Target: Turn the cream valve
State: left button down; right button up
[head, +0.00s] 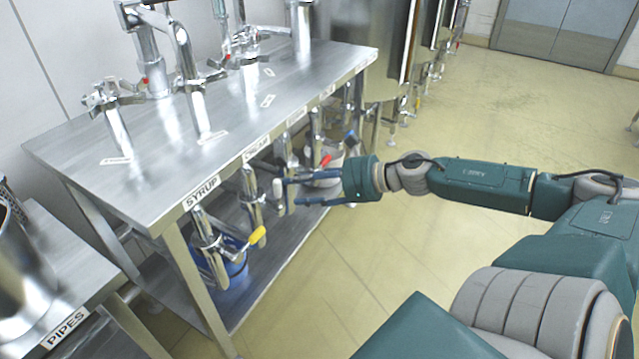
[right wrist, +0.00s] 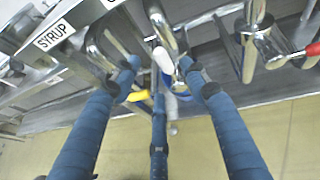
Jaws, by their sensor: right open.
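The cream valve is the pipe fitting (head: 251,192) below the table edge, under a small label next to the SYRUP label; that label is hard to read. Its white handle (head: 278,192) sticks up at the tips of my right gripper (head: 291,189). The right gripper is open, reaching in from the right. In the right wrist view the white handle (right wrist: 163,58) shows between the spread blue fingertips (right wrist: 160,66); whether they touch it I cannot tell. My left gripper is not in view.
The syrup valve's yellow handle (head: 257,236) is nearer, at the left. A red-handled valve (head: 325,161) is farther back. The metal table (head: 230,130) has pipes and clamps on top and a lower shelf. Tiled floor (head: 340,270) to its right is clear.

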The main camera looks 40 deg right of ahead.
jog(key=v, duration=0.4)
jog(key=shift+s+d+r, duration=0.1)
jog(key=shift+s+d, duration=0.05)
jog(key=shift+s, duration=0.05)
dwell(0.5)
